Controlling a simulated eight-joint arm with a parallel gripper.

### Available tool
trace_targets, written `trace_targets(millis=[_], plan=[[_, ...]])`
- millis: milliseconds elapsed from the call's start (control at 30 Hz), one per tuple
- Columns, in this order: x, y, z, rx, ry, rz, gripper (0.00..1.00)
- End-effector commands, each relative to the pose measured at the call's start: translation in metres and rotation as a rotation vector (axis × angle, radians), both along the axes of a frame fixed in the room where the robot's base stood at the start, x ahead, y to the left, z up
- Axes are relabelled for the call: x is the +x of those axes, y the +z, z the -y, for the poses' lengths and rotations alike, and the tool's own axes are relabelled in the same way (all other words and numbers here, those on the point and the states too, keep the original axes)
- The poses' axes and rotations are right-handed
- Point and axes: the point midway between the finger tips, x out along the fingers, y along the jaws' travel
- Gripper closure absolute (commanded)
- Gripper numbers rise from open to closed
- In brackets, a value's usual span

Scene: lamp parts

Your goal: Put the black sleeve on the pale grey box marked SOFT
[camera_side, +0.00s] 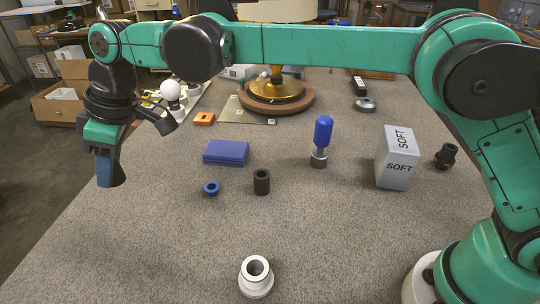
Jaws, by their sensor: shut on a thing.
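The pale grey box (394,170) marked SOFT stands on the table at the right, with nothing on top. A black sleeve (261,183), a short hollow cylinder, stands upright on the table near the middle. My gripper (106,156) is at the far left, pointing down, well apart from both. It is shut on a dark blue piece (105,172); the piece is partly hidden by the fingers, and its full shape is not clear.
A blue ring (211,188) and blue block (226,152) lie left of the sleeve. A blue-capped metal part (322,140) stands left of the box, a black fitting (446,156) right of it. A white collar (256,278) stands in front. The front left table is clear.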

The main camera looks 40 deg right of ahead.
Motion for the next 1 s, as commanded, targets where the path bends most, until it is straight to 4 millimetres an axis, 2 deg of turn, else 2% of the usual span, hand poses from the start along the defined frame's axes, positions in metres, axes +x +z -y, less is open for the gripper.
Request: trace_targets(millis=[100, 333, 467, 567, 767, 867, 1000], plan=[[0.0, 0.024, 0.0, 0.0, 0.0, 0.0, 1.0], [0.001, 0.047, 0.001, 0.0, -0.003, 0.0, 1.0], [0.009, 0.057, 0.02, 0.0, -0.042, 0.0, 1.0], [0.021, 0.068, 0.054, 0.0, -0.113, 0.0, 1.0], [0.037, 0.096, 0.163, 0.0, -0.336, -0.001, 1.0], [0.033, 0.11, 0.222, 0.0, -0.46, 0.0, 1.0], [0.012, 0.127, 0.302, 0.0, -0.642, 0.0, 1.0]])
